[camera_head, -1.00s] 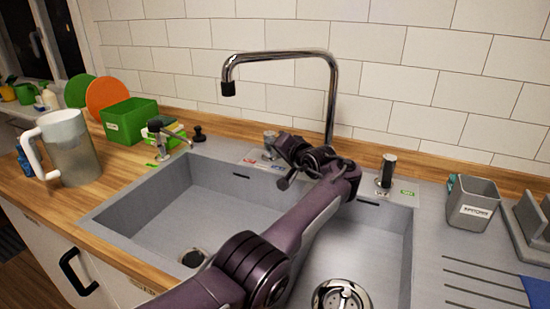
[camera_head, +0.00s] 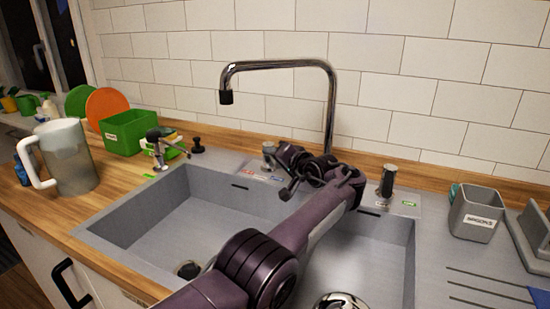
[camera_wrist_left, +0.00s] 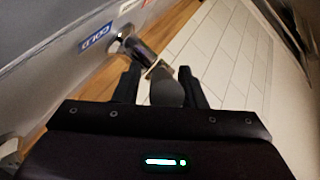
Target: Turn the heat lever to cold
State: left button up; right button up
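The heat lever (camera_head: 269,149) is a metal fitting on the sink's back ledge, left of the faucet base and partly hidden by my left gripper. A red label (camera_head: 249,171) and a blue label (camera_head: 275,178) lie in front of it. In the left wrist view the blue label reads COLD (camera_wrist_left: 97,38), beside the lever's metal body (camera_wrist_left: 138,50). My left gripper (camera_head: 283,172) is at the lever. In the left wrist view its fingers (camera_wrist_left: 160,86) are apart, with a dark grey rounded piece (camera_wrist_left: 166,90) between them; firm contact cannot be told. My right gripper is out of view.
A tall chrome faucet (camera_head: 331,100) rises close behind my left wrist. A pitcher (camera_head: 68,160) and green box (camera_head: 128,132) stand left. The sink basin (camera_head: 215,215) is open below.

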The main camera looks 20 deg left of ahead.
pick_arm(q)
jog(key=shift+o, duration=0.2)
jog(key=shift+r, duration=0.1)
jog(key=shift+d, duration=0.2)
jog(key=shift+s+d+r+p, duration=0.15)
jog(key=shift+s+d+p, duration=0.1)
jog(key=shift+d+p, duration=0.1)
jog(key=shift+v, duration=1.05)
jog(key=v, duration=0.4)
jog(key=shift+s+d, duration=0.15)
jog(key=shift+s, duration=0.05)
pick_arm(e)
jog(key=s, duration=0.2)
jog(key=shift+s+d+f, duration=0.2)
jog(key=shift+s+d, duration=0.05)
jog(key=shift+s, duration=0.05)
